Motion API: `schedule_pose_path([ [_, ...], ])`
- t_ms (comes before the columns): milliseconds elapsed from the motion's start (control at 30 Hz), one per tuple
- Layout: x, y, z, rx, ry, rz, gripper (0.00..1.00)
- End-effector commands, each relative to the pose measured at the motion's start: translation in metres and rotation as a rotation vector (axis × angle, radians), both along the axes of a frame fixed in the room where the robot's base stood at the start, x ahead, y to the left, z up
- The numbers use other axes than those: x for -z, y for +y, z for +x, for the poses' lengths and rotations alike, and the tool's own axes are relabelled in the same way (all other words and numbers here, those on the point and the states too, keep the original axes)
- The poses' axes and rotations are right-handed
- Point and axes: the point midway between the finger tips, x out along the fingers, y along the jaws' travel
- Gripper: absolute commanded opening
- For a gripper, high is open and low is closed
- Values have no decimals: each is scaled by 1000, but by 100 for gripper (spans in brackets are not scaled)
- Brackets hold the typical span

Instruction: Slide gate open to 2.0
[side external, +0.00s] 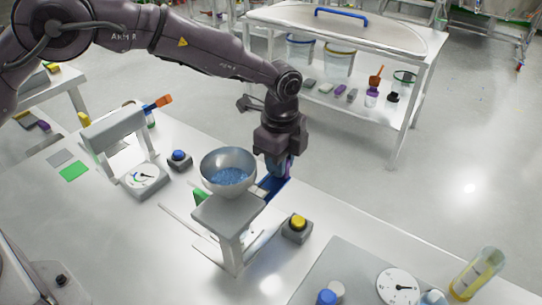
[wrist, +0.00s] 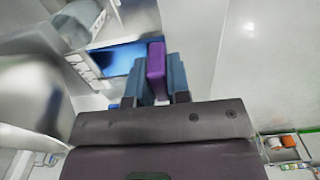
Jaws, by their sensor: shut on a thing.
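A metal bowl-shaped hopper (side external: 229,163) holding blue granules stands on a grey stand (side external: 232,213). A blue slide gate plate (side external: 275,189) sticks out from under it on the right; the plate also shows in the wrist view (wrist: 121,62). My gripper (side external: 284,172) is at the plate's outer part, just right of the hopper. In the wrist view its blue-grey fingers are shut on the upright purple handle (wrist: 156,58) beside the plate. A pale strip with small marks (wrist: 80,63) lies by the plate, but its numbers and the gate's reading are not legible.
A yellow button (side external: 298,223) stands right of the hopper stand, and a blue button (side external: 179,156) left of it. A dial scale (side external: 142,177) is further left; another dial (side external: 399,286) is at front right, near a clear cylinder (side external: 474,273). A shelved cart (side external: 345,45) stands behind.

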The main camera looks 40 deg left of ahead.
Motion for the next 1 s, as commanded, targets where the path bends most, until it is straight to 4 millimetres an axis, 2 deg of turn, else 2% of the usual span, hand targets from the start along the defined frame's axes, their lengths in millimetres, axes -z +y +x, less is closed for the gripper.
schedule_pose_path([
  [33, -1, -5, 0, 1, -4, -8, 0],
  [200, -1, -7, 0, 1, -6, -12, 0],
  [233, -1, -7, 0, 1, -6, -13, 19],
  [333, -1, -7, 0, 1, -6, -12, 42],
  [700, -7, -4, 0, 0, -5, -8, 43],
  [867, -33, -4, 1, -1, -8, -9, 43],
  [1000, -65, -5, 1, -1, -9, -11, 43],
])
